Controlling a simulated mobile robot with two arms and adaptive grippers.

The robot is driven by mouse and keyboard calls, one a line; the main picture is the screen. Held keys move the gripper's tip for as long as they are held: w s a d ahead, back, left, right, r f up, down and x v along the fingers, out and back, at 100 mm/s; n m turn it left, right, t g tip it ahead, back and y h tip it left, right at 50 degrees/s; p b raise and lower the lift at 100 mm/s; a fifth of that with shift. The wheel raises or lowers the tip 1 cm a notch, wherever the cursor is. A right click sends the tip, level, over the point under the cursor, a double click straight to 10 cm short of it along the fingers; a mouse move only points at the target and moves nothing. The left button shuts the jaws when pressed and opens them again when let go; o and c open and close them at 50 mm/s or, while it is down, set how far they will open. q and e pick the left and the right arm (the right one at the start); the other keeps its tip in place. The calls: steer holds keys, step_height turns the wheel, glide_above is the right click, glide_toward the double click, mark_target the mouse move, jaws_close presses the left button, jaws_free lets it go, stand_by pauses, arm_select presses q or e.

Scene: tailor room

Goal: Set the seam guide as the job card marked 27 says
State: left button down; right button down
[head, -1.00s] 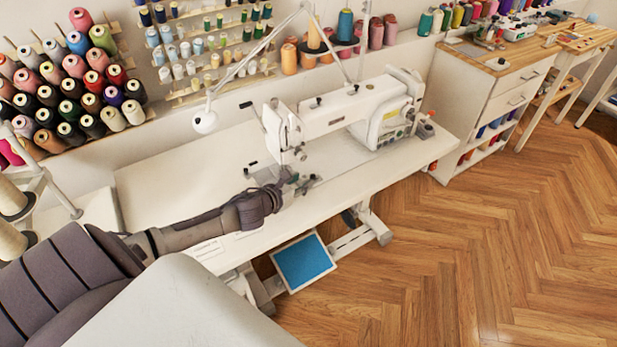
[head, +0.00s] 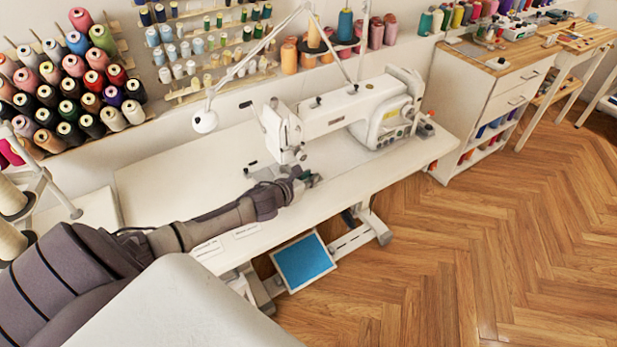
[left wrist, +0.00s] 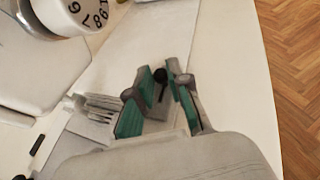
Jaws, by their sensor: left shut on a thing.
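My left gripper (head: 311,180) is low over the sewing table, to the right of and in front of the machine's needle area. In the left wrist view its green-padded fingers (left wrist: 161,92) are shut on the seam guide, a small part whose black knob (left wrist: 161,77) shows between them. The guide's lower part is mostly hidden by the fingers. The white sewing machine (head: 345,112) stands behind the gripper. Two small white cards (head: 207,249) lie near the table's front edge, too small to read. My right gripper is not in view.
The white table (head: 190,165) is clear to the left of the machine. A lamp (head: 204,121) hangs over it. In the left wrist view a numbered dial (left wrist: 70,12) and the ridged metal feed plate (left wrist: 98,108) are close by. A blue pedal (head: 304,262) is below.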

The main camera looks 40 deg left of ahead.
arm_select(q)
steer(key=shift+w+d+r, duration=0.15)
steer(key=shift+w, duration=0.15)
steer(key=shift+w+d, duration=0.1)
steer(key=shift+w, duration=0.1)
steer(key=c, duration=1.2)
jaws_free()
steer(key=shift+s, duration=0.15)
steer(key=shift+s, duration=0.35)
steer(key=v, duration=1.1)
steer(key=shift+r, duration=0.15)
